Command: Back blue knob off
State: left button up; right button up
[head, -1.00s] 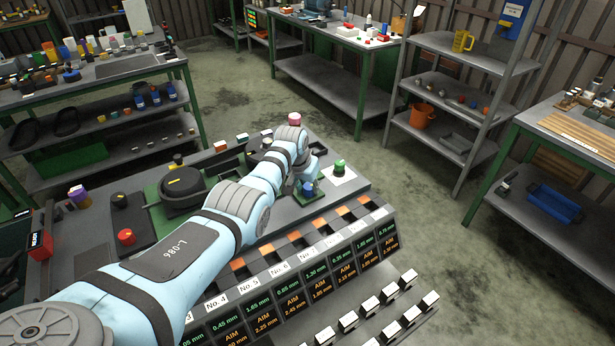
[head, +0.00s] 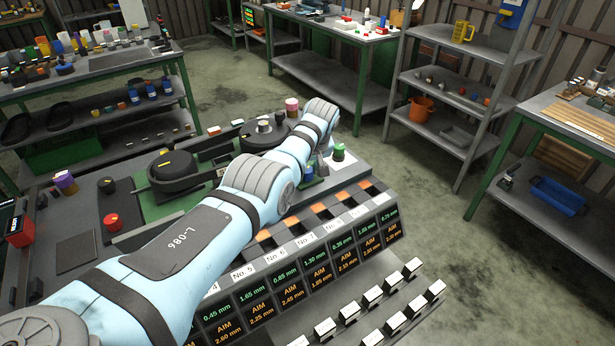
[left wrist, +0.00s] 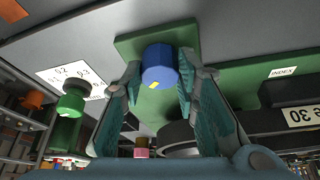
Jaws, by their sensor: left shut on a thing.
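The blue knob (left wrist: 160,66) sits on a small green plate (left wrist: 130,46) in the left wrist view, with a yellow mark on its edge. My left gripper (left wrist: 160,82) is shut on it, one finger on each side. In the head view the blue knob (head: 308,173) shows low beside my left arm, and my arm hides most of the gripper. A green knob (head: 338,153) stands on a white card just to the right; it also shows at the left of the left wrist view (left wrist: 71,103). My right gripper is not in view.
A black dial (head: 172,170) on a green base stands to the left on the bench. A sloped rack (head: 290,290) with labels runs along the near edge. A pink-topped post (head: 292,106) stands behind my arm. A red knob (head: 113,222) is at far left.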

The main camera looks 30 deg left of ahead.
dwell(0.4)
pick_arm(q)
jog(key=o, duration=1.1)
jog(key=shift+o, duration=0.2)
jog(key=shift+d+r, duration=0.15)
jog(key=shift+r, duration=0.45)
jog(key=v, duration=1)
jog(key=shift+r, duration=0.35)
